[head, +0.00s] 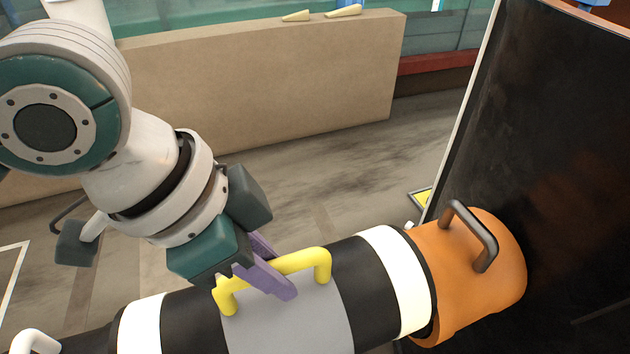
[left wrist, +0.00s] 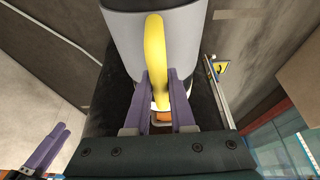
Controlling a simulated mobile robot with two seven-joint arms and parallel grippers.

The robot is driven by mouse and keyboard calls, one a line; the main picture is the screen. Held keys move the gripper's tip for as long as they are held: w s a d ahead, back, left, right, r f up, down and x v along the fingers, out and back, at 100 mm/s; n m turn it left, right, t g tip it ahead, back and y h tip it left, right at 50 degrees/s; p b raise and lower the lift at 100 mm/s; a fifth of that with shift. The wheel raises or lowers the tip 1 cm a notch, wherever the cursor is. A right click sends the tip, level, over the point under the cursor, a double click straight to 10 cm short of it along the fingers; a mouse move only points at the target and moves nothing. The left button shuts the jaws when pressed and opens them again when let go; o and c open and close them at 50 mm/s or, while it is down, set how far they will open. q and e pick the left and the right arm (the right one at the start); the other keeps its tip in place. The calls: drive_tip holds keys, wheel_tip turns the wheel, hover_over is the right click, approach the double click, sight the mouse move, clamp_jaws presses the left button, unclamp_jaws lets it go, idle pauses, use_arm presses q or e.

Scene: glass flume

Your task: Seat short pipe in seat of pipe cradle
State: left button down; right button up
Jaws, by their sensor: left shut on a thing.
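A thick pipe (head: 289,325) lies across the bottom of the head view, with a grey middle, black sections, white bands and a yellow handle (head: 302,260). My left gripper (head: 270,276) has its purple fingers shut on this handle. In the left wrist view, the handle (left wrist: 155,45) stands between the fingers (left wrist: 159,110), with the grey body behind it. An orange end piece (head: 465,280) with a dark handle is at the pipe's right end; I cannot tell if it is separate. I cannot make out the pipe cradle. Purple fingers, seemingly my right gripper's (left wrist: 48,148), show at lower left.
A large dark panel (head: 560,150) stands close to the orange piece on the right. A long tan block (head: 260,85) with small wedges on top stands behind. Grey floor (head: 330,170) is free between the block and the pipe. A white handle (head: 35,341) shows at lower left.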

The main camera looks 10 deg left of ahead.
sight(279, 300)
use_arm(q)
drive_tip(key=shift+w+f+b, duration=0.1)
drive_tip(key=shift+f+b, duration=0.7)
drive_tip(key=shift+f, duration=2.2)
drive_tip(key=c, duration=1.2)
unclamp_jaws()
drive_tip(key=shift+f, duration=0.2)
drive_tip(key=shift+c, duration=0.2)
drive_tip(key=o, duration=0.5)
drive_tip(key=shift+r, duration=0.1)
